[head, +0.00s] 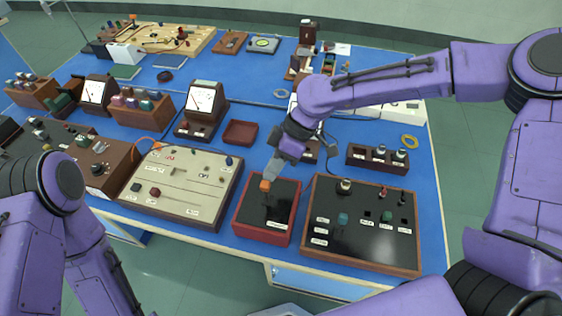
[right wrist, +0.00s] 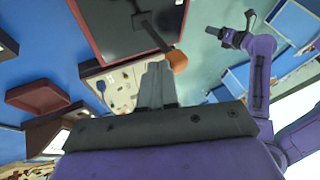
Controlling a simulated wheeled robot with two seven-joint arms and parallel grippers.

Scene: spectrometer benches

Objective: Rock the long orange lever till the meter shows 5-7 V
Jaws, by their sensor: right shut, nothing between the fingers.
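The long lever, a dark rod with an orange tip (head: 265,185), rises from a red box with a black top (head: 279,184). The tip also shows in the right wrist view (right wrist: 177,60). My right gripper (head: 271,173) is shut and empty, with its fingertips right beside the orange tip; I cannot tell whether they touch. A meter with a white dial (head: 201,99) stands behind, and a second similar meter (head: 94,91) is farther left. Their readings are too small to make out. My left gripper (right wrist: 235,37) shows small in the right wrist view, its jaws unclear.
A beige panel (head: 182,182) lies left of the red box, and a black panel with knobs (head: 345,236) lies close on its right. An empty brown tray (head: 240,132) and a small rack (head: 377,158) are behind. The blue bench's front edge is near.

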